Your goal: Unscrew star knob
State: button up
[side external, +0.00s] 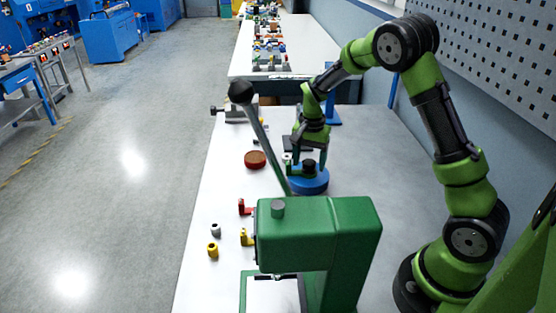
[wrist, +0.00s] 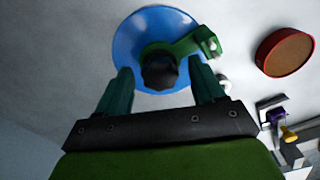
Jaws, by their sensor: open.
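The black star knob (wrist: 159,71) sits on top of a round blue base (wrist: 126,45) in the wrist view, with a green bracket (wrist: 192,43) beside it. In the side view the knob (side external: 309,163) and blue base (side external: 312,185) are on the table below my gripper (side external: 308,157). In the wrist view the two fingers of my gripper (wrist: 161,85) are apart, one on each side of the knob, with visible gaps. My gripper is open and holds nothing. Whether the fingertips are level with the knob cannot be told.
A red-brown disc (side external: 255,160) lies left of the blue base. A green press (side external: 318,235) with a long lever (side external: 263,135) stands in front. Small red, yellow and grey parts (side external: 215,230) lie near the table's left edge. The table right of the base is clear.

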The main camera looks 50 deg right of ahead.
aim_at(309, 161)
jog(key=m, duration=0.5)
jog(key=shift+m, duration=0.3)
jog(key=m, duration=0.6)
jog(key=shift+m, duration=0.4)
jog(key=c, duration=1.2)
jog(key=shift+n, duration=1.2)
grip_shut()
jog(key=shift+r, duration=0.15)
jog(key=shift+r, duration=0.85)
jog(key=shift+r, duration=2.5)
